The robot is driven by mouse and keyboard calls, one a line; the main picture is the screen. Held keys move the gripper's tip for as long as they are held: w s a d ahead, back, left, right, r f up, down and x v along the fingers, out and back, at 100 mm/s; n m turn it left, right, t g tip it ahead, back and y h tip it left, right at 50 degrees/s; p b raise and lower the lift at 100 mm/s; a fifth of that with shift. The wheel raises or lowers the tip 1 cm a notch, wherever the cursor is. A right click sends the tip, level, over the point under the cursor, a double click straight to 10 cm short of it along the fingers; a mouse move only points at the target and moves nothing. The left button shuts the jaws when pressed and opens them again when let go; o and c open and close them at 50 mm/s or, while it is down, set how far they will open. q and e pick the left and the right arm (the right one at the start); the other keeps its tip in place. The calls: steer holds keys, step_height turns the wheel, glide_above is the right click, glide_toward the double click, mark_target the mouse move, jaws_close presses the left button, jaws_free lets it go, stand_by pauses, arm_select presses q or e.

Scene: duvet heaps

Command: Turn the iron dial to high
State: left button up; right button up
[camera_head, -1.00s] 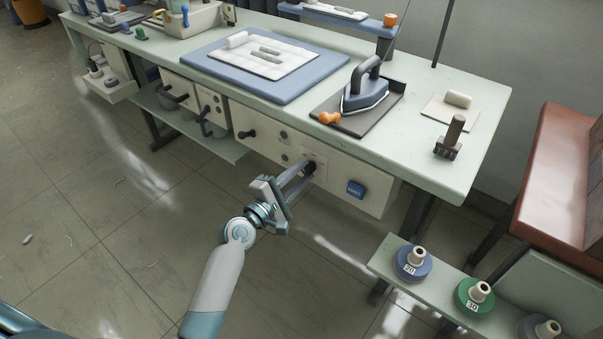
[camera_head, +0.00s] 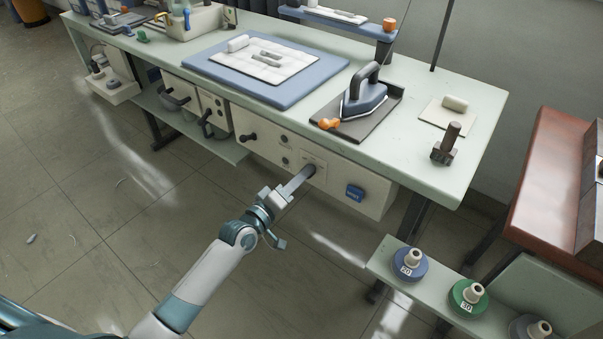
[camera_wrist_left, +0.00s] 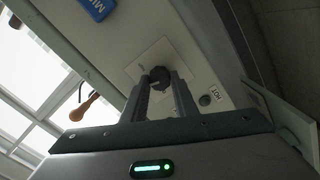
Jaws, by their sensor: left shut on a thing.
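The iron dial (camera_wrist_left: 159,77) is a dark round knob on a pale square plate on the front panel under the table. My left gripper (camera_head: 306,174) reaches up to this panel and is shut on the dial. In the left wrist view, the fingers (camera_wrist_left: 160,92) stand on either side of the knob. The dial is largely hidden by the fingers in the head view. The iron (camera_head: 363,95) rests on a dark pad on the table above. My right gripper is not in view.
A blue labelled block (camera_head: 354,193) sits on the panel right of the dial, and a black knob (camera_head: 247,138) sticks out to the left. The table's front edge (camera_head: 330,140) overhangs the panel. Weights (camera_head: 409,264) stand on a low shelf at lower right.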

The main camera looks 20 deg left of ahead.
arm_select(q)
steer(key=shift+m+p, duration=2.05)
steer(key=shift+m, duration=2.15)
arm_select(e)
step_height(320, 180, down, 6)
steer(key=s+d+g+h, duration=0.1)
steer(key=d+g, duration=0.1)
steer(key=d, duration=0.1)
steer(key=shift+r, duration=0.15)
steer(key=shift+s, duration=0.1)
arm_select(q)
steer(key=o, duration=1.1)
steer(key=shift+c, duration=0.2)
steer(key=shift+s, duration=0.1)
steer(key=v, duration=1.7)
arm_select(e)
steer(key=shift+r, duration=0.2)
